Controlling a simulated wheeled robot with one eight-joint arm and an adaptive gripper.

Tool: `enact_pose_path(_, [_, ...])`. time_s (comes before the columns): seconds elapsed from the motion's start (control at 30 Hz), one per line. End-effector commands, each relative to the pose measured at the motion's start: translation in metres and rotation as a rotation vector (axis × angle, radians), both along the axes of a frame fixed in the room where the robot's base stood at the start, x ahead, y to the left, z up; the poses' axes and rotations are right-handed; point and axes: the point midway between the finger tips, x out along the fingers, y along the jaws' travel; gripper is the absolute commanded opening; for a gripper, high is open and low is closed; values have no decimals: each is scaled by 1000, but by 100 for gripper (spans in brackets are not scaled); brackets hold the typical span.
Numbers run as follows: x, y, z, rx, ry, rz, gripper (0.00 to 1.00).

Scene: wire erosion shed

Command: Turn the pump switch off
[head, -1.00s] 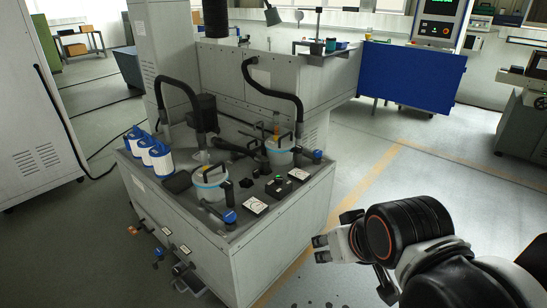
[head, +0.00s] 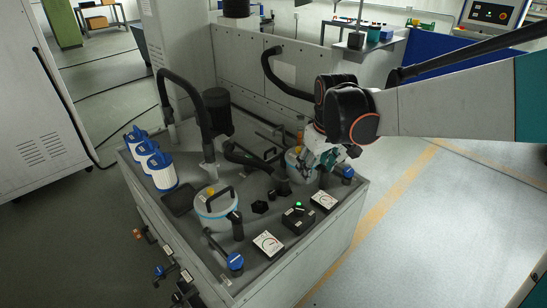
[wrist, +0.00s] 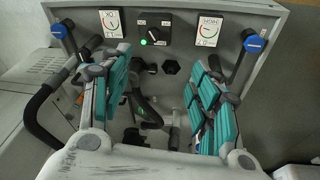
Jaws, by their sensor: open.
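The pump switch (head: 298,218) is a small black box with a rotary knob and a lit green lamp. It sits on the machine's grey top between two white gauges. In the wrist view the switch (wrist: 152,28) is at the upper middle, its green lamp lit at the lower left of the knob. My gripper (head: 322,165) is above the right-hand lidded bucket, behind the switch. In the wrist view my gripper (wrist: 160,75) is open, its teal-padded fingers wide apart with nothing held. The switch is beyond the fingertips, apart from them.
White gauges (head: 268,243) and (head: 324,201) flank the switch. Blue-handled levers (head: 235,262) and (head: 347,173) stand near the edge. A lidded bucket (head: 215,207) and a black hose (head: 186,108) are to the left. Blue-and-white filters (head: 160,170) line the left edge. The right floor is clear.

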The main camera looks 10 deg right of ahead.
Motion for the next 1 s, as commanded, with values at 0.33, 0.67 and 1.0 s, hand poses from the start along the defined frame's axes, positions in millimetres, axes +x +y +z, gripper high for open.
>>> enact_pose_path(0.33, [84, 1, -81, -29, 151, 163, 56])
enact_pose_path(0.67, [116, 1, -146, -35, 240, 264, 56])
enact_pose_path(1.0, [118, 1, -184, -35, 250, 274, 56])
